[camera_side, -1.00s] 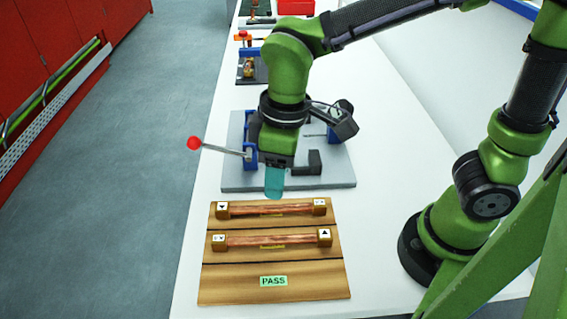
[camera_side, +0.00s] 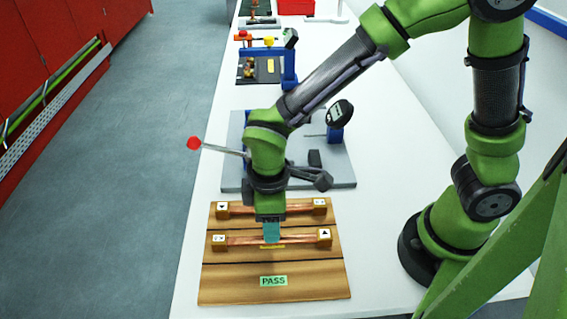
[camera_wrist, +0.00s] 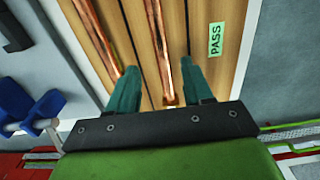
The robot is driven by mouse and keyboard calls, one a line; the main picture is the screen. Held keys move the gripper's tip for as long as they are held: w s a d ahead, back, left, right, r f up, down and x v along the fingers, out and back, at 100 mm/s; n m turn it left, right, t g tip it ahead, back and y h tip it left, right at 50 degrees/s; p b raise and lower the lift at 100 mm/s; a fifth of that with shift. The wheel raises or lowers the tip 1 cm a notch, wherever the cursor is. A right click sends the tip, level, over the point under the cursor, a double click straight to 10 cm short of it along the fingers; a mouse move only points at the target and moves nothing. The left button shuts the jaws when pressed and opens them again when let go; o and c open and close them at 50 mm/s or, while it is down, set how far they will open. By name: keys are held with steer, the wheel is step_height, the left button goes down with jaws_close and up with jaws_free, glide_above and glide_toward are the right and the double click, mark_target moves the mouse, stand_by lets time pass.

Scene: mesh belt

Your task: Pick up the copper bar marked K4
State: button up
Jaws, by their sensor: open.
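Two copper bars lie across a wooden board (camera_side: 225,285), with pale marked blocks at their ends. The far bar (camera_side: 297,208) is partly hidden behind my gripper (camera_side: 271,240). The near bar (camera_side: 300,239) runs behind my teal fingertips, and a small yellow label sits just in front of it. I cannot read K4 on either bar. In the wrist view my gripper (camera_wrist: 160,68) is open and empty. Its fingers lie on either side of one bar (camera_wrist: 158,45), and the other bar (camera_wrist: 97,30) is left of them. Contact cannot be told.
A green PASS label (camera_side: 273,281) marks the bare front strip of the board. Behind the board is a grey fixture plate (camera_side: 340,178) with a red-knobbed lever (camera_side: 194,143) sticking out left. The white table (camera_side: 400,110) has clear room to the right.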

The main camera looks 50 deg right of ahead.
step_height(320, 180, down, 5)
steer(key=shift+s+a+f, duration=0.1)
steer(key=shift+c, duration=0.5)
jaws_close()
